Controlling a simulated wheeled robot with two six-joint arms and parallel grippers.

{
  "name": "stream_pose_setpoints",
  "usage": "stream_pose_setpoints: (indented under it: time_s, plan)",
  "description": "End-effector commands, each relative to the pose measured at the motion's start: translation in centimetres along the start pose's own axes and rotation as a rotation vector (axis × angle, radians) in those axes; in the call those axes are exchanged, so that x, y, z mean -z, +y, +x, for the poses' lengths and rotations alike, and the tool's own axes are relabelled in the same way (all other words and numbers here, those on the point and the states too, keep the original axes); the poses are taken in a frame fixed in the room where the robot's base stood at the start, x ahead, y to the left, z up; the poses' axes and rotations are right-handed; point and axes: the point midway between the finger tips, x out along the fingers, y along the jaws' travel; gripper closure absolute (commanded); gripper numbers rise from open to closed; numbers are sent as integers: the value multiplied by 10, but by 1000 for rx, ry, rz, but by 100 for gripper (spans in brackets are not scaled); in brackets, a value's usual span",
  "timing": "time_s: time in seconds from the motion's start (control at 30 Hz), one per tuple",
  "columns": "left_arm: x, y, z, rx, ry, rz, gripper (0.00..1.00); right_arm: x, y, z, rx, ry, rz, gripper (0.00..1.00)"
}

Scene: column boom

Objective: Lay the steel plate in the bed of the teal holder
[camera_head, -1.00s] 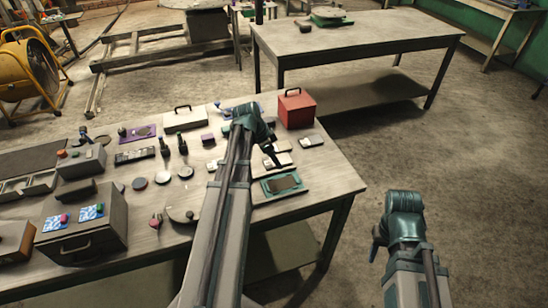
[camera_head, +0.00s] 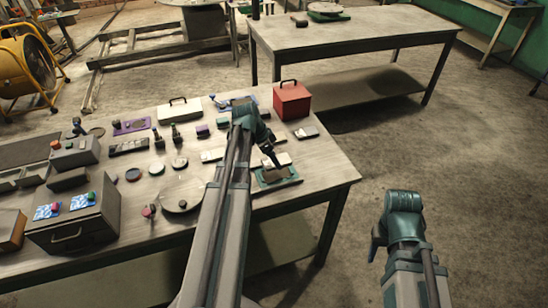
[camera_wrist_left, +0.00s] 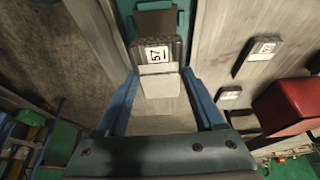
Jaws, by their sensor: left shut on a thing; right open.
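The steel plate (camera_wrist_left: 160,82), grey with a white number label, is between the blue fingers of my left gripper (camera_wrist_left: 163,88), which is shut on it. In the head view the plate (camera_head: 283,158) shows beside the left gripper (camera_head: 274,162), at the far side of the teal holder (camera_head: 292,181). The holder (camera_wrist_left: 186,14) lies at the table's right front, partly hidden by my gripper and the plate. I cannot tell whether plate and holder touch. My right gripper (camera_head: 376,240) is open and empty, off the table over the floor.
A red box (camera_head: 292,101) stands behind the holder, and a similar labelled plate (camera_head: 306,132) lies in front of it. A round disc plate (camera_head: 182,194) and several small parts are left of my left arm. The table's right edge is close to the holder.

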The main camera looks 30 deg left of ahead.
Motion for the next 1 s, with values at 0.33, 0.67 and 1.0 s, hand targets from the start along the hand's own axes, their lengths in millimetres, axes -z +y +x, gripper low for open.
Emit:
stream_pose_setpoints:
  time_s: [0.33,0.67,1.0]
  plan:
    - [-14,0,33,0,1,0,100,2,-3,36,0,0,0,50]
    - [-20,0,50,0,1,0,100,3,-5,54,0,0,0,50]
    - [-20,0,50,0,1,0,100,3,-5,53,0,0,0,50]
